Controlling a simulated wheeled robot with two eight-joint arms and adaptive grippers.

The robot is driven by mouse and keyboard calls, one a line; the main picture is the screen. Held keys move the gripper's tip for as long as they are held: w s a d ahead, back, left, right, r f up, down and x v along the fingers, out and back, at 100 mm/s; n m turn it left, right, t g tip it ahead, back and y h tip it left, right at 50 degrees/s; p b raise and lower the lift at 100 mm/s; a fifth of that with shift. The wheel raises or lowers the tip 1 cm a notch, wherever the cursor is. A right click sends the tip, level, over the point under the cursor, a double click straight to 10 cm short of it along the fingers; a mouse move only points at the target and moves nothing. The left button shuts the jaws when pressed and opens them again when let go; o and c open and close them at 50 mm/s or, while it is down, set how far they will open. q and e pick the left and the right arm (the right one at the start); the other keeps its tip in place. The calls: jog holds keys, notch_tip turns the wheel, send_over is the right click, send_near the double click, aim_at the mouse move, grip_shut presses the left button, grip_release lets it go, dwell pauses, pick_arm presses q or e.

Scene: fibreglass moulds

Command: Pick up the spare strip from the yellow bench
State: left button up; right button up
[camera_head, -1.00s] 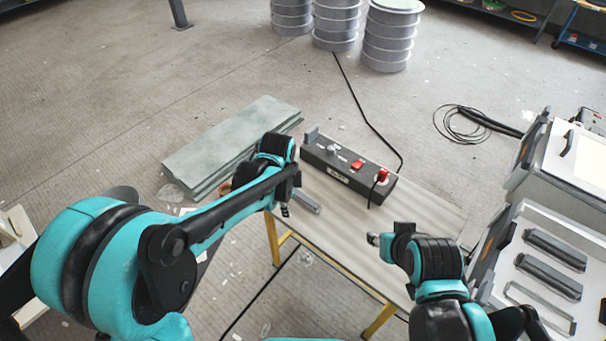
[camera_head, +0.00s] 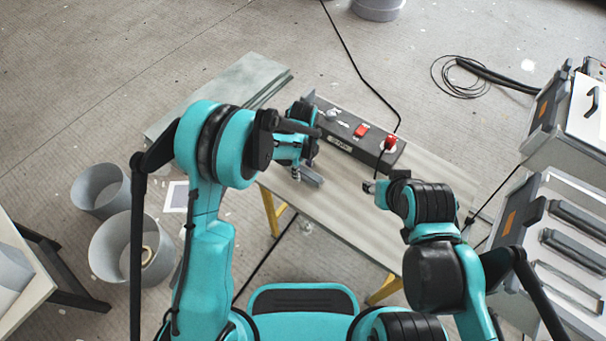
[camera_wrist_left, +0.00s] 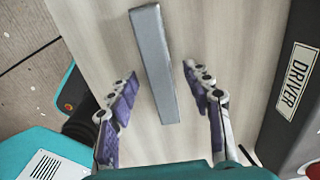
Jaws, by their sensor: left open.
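The spare strip, a plain grey bar (camera_wrist_left: 153,62), lies flat on the pale top of the yellow-legged bench (camera_head: 350,215). In the head view only a short end of the strip (camera_head: 312,178) shows beside my left gripper (camera_head: 298,173). In the left wrist view, my left gripper (camera_wrist_left: 162,78) is open, with one finger on each side of the strip's near part. The fingers look apart from it, and their height above it is hard to judge. My right gripper (camera_head: 371,186) is over the bench's right part; its jaws are too small to read.
A dark driver box (camera_head: 350,135) with red switches stands along the bench's back edge, right of the strip. Grey-green sheets (camera_head: 225,90) lie behind left. Grey buckets (camera_head: 130,250) stand on the floor at left. A case with dark bars (camera_head: 530,240) is at right.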

pick_arm(q)
jog(key=shift+f, duration=0.65)
jog(key=shift+r, duration=0.1)
grip_shut()
